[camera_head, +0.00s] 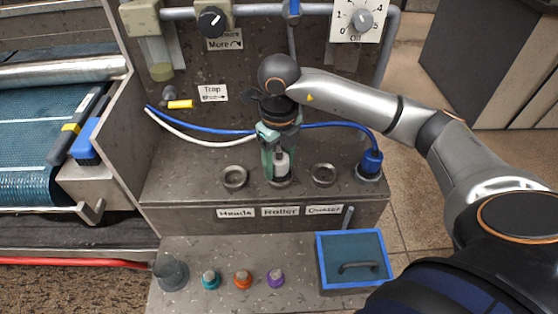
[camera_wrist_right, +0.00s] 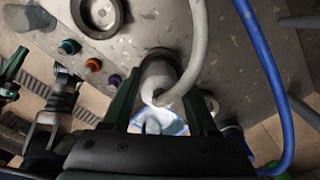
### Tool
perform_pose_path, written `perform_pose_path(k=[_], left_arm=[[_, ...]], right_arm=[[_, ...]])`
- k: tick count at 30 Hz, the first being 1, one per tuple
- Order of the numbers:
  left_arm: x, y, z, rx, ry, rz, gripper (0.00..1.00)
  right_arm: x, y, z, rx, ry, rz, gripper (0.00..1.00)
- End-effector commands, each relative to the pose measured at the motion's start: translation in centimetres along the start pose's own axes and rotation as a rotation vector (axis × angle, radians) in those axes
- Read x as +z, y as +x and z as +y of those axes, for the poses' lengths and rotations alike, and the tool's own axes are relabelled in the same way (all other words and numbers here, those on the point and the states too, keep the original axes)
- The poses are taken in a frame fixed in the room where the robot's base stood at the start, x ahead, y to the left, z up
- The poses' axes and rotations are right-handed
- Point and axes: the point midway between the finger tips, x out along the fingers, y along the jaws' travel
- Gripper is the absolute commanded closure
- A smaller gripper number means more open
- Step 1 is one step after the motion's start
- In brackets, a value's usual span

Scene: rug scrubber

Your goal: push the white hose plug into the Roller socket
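The white hose plug (camera_head: 281,165) stands upright at the Roller socket (camera_head: 281,183), its lower end at the ring; I cannot tell how deep it sits. My right gripper (camera_head: 281,152) comes down from above with its green fingers on both sides of the plug, shut on it. In the wrist view the plug (camera_wrist_right: 159,76) is between the fingers, with the white hose (camera_wrist_right: 200,45) bending off it. The socket's dark rim shows behind it. My left gripper is out of the head view; dark green parts at the wrist view's left edge may be its own, but its fingers are unclear.
The Heads socket (camera_head: 234,177) on the left and another socket (camera_head: 323,174) on the right are empty. A blue plug (camera_head: 370,163) with a blue hose (camera_head: 335,124) stands at the right end. Below are small coloured caps (camera_head: 243,279) and a blue-rimmed box (camera_head: 352,292).

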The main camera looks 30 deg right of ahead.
Motion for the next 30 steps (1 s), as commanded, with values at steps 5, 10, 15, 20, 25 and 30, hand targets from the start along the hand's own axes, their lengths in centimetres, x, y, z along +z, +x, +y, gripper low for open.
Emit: perform_pose_path(k=[5,10,15,20,25,30], left_arm=[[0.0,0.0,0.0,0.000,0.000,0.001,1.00],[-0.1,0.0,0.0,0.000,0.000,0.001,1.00],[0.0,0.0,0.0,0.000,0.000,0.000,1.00],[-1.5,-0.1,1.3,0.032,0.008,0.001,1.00],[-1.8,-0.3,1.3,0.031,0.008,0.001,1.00],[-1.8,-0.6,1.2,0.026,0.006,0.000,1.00]], right_arm=[[0.0,0.0,0.0,0.000,0.000,0.000,0.20],[0.0,0.0,0.0,0.000,0.000,0.000,0.15],[0.0,0.0,0.0,0.000,0.000,0.001,0.15],[0.0,0.0,0.0,0.000,0.000,0.001,0.15],[0.2,-4.1,0.0,0.001,0.000,-0.007,0.15],[0.1,-8.2,0.0,0.000,0.000,-0.006,0.15]])
